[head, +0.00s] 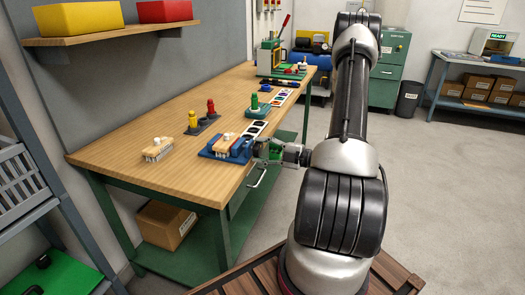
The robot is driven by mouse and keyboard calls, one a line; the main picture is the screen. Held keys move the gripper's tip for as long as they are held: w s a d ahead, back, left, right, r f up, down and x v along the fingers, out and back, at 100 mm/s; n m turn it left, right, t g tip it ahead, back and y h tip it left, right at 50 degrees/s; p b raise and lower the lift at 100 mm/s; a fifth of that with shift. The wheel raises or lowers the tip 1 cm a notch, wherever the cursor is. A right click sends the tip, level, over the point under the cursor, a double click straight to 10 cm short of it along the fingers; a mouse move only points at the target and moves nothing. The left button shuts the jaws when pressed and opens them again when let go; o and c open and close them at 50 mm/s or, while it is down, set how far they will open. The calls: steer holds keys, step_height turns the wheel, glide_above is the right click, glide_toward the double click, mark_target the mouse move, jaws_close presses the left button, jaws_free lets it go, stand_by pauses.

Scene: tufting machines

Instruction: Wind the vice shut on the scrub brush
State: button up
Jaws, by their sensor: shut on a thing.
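The blue vice (240,154) stands at the front edge of the wooden workbench. A scrub brush (222,141) with a wooden back and pale bristles sits upright between its jaws; whether both jaws touch it is too small to tell. A second, similar scrub brush (157,149) stands loose on the bench to the left. My gripper (263,149) is at the right end of the vice, shut on the vice's handle, which the fingers mostly hide.
The bench (130,150) has a grey holder with yellow and red pegs (211,107) behind the vice. A green-topped piece (254,102) and coloured tiles (280,97) stand farther back. A drawer handle (258,177) juts out below the gripper.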

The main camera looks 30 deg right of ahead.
steer(key=shift+m, duration=0.4)
steer(key=o, duration=1)
steer(key=shift+o, duration=0.2)
steer(key=v, duration=1.2)
steer(key=shift+d, duration=0.1)
